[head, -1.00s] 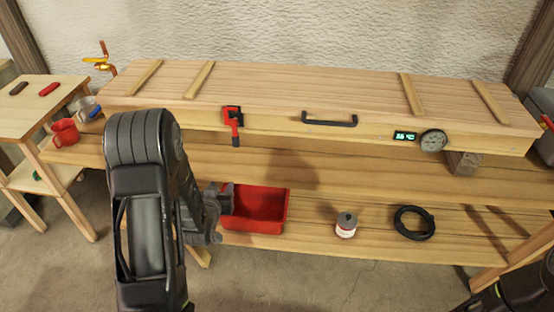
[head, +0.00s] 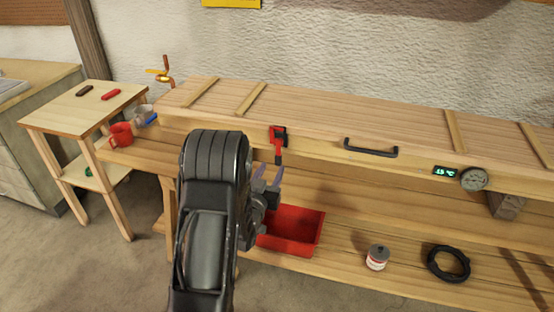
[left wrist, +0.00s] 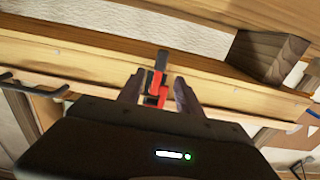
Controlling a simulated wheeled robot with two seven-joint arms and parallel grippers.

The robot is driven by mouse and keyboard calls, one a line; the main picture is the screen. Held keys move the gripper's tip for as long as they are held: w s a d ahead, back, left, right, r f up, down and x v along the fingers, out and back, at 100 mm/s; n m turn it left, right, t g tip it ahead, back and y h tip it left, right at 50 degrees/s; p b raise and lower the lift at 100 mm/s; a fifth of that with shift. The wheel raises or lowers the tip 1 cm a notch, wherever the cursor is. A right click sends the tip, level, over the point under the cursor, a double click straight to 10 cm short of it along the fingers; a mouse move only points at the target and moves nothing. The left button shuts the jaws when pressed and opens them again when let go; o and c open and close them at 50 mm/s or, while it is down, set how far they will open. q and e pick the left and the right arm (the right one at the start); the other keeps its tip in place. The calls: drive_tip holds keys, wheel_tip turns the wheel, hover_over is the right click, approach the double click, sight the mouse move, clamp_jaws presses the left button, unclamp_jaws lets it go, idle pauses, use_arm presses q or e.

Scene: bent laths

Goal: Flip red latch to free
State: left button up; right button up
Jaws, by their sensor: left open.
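The red latch (head: 278,142) sits on the front face of the long wooden box (head: 330,125), left of its black handle. Its red lever hangs down from a black and red mount. My left gripper (head: 267,178) is open and empty, just below the latch in the head view. In the left wrist view the red latch (left wrist: 156,88) shows between the two fingers of my left gripper (left wrist: 157,88), apparently still beyond them. Whether a finger touches it I cannot tell. My right gripper is not in view.
The black handle (head: 371,148), a green display (head: 445,171) and a round gauge (head: 473,179) are on the box front. A red bin (head: 292,232), a can (head: 377,257) and a black coil (head: 448,264) are on the lower shelf. A side table (head: 75,105) stands left.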

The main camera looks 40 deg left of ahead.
sight(278, 158)
use_arm(q)
drive_tip(key=p+x, duration=0.1)
drive_tip(key=x, duration=0.5)
drive_tip(key=shift+c, duration=0.3)
clamp_jaws()
idle(1.0)
